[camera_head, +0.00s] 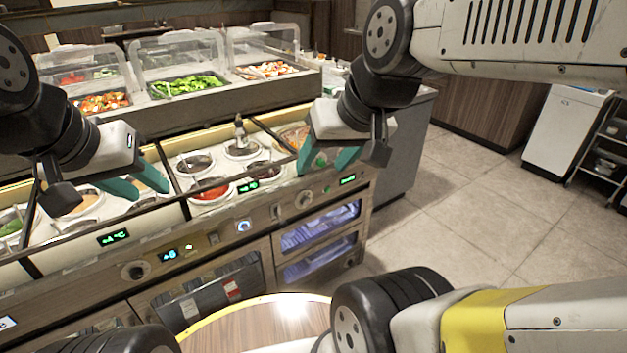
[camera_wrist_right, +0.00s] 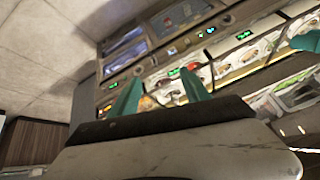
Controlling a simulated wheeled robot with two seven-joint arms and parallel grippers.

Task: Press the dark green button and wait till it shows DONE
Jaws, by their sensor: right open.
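A small green-lit button (camera_head: 327,189) sits on the counter's front panel, left of a green display (camera_head: 348,179), in the head view. It is too small to read any word or judge its exact shade. My right gripper (camera_head: 321,168) is open and empty, its two teal fingers pointing down just above that part of the panel. In the right wrist view its fingers (camera_wrist_right: 161,90) are spread, with a green display (camera_wrist_right: 112,85) beyond the left one. My left gripper (camera_head: 150,193) is open and empty over the sauce wells at the left. I cannot tell that either touches anything.
Sauce wells, including a red sauce (camera_head: 209,189), line the counter top. Other panel parts are a blue-lit button (camera_head: 243,226), a knob (camera_head: 134,271) and more displays (camera_head: 113,237). A round wooden table (camera_head: 262,318) stands in front. Tiled floor (camera_head: 470,215) is free at right.

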